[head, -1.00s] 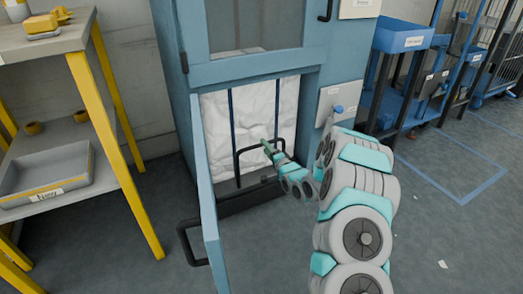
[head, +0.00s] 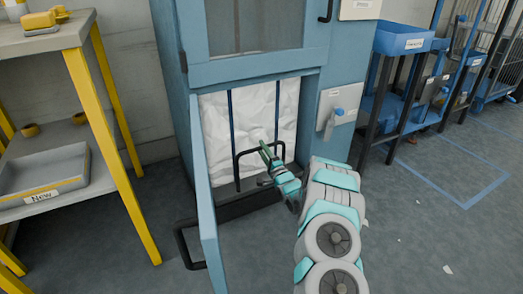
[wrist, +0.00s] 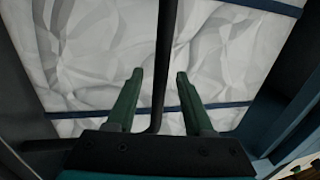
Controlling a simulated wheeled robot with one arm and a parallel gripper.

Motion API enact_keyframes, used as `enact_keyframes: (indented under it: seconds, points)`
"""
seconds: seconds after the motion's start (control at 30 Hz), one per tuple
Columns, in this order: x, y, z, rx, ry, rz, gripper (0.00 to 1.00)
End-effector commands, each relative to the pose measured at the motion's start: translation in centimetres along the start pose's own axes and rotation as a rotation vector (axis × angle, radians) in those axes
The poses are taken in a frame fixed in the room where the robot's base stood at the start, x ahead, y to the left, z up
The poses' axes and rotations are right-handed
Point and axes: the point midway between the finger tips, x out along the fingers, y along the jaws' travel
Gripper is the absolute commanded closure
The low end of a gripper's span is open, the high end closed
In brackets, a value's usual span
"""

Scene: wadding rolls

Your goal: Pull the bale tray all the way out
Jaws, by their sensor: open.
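The bale tray (head: 238,206) is a dark, low tray at the foot of the blue press (head: 255,68), with a white wrapped bale (head: 217,130) standing above it inside the opening. A black hoop handle (head: 237,168) rises from the tray in front of the bale. My gripper (head: 264,146) is at the handle's upper right. In the wrist view its two green fingers (wrist: 160,75) are open, with a black bar of the handle (wrist: 163,50) running between them. Gaps show on both sides of the bar.
The press's lower door (head: 207,200) stands open on the left, its black handle (head: 188,245) sticking out. A yellow-legged shelf (head: 105,150) is further left. A blue cart (head: 400,45) stands at the right. The floor in front is mostly clear, with paper scraps.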

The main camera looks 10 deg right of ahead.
Motion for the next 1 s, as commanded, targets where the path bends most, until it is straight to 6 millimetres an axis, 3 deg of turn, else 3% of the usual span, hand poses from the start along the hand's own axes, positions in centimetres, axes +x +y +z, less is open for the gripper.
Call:
enact_keyframes:
  seconds: [0.17, 0.47, 0.93, 1.0]
  points:
    - [1.1, 0.0, 0.04, -0.001, -0.001, 0.001, 0.48]
    - [1.26, -0.01, 0.01, 0.0, 0.0, 0.002, 0.48]
    - [1.24, 0.01, 0.01, 0.0, 0.0, 0.002, 1.0]
    - [1.23, 0.01, 0.01, 0.0, 0.001, 0.002, 1.0]
